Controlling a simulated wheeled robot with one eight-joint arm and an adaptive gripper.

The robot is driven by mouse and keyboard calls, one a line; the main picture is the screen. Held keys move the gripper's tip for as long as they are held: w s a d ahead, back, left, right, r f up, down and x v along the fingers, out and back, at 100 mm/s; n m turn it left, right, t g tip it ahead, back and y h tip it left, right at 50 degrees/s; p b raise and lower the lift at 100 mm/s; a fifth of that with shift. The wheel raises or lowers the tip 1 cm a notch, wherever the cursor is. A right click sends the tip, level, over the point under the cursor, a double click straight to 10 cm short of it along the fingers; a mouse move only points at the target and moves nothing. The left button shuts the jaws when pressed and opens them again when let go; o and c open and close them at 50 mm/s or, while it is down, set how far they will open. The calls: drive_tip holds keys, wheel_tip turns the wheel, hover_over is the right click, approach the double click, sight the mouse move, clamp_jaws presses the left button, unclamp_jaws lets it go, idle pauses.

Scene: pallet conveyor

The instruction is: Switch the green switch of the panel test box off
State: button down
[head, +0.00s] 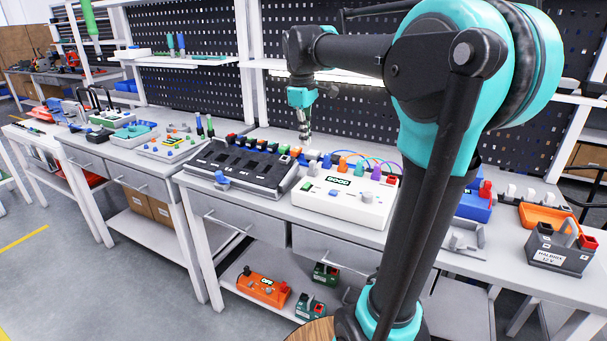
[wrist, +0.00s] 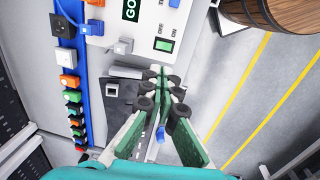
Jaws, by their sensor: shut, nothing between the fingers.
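The panel test box (head: 345,211) is a white box on the workbench with a lit green display (head: 338,180). Its green switch (head: 308,187) is at the left end of its front row, with a blue and a red switch to the right. In the wrist view, the white box (wrist: 148,45) is at the top and the green switch (wrist: 165,46) lies just beyond my fingertips. My gripper (head: 304,140) is above the back left of the box, pointing down. In the wrist view, my gripper (wrist: 163,73) is shut and empty, apart from the switch.
A black station (head: 240,170) stands left of the box. A row of coloured connectors on a blue rail (wrist: 72,70) runs behind. Coloured plugs with thin cables stand along the box's back edge. A grey battery (head: 558,250) is at the right.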

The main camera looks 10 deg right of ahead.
sight(306, 186)
drive_tip(key=shift+f, duration=0.1)
drive_tip(key=f, duration=0.4)
drive_tip(key=w+f, duration=0.1)
drive_tip(key=f, duration=0.4)
drive_tip(key=d+f, duration=0.1)
drive_tip(key=f, duration=0.3)
drive_tip(key=shift+w+f, duration=0.15)
drive_tip(key=shift+f, duration=0.25)
drive_tip(key=shift+w+d+f, duration=0.1)
drive_tip(key=shift+f, duration=0.15)
drive_tip(key=shift+s+a, duration=0.5)
drive_tip(key=shift+s, duration=0.15)
drive_tip(key=shift+r, duration=0.1)
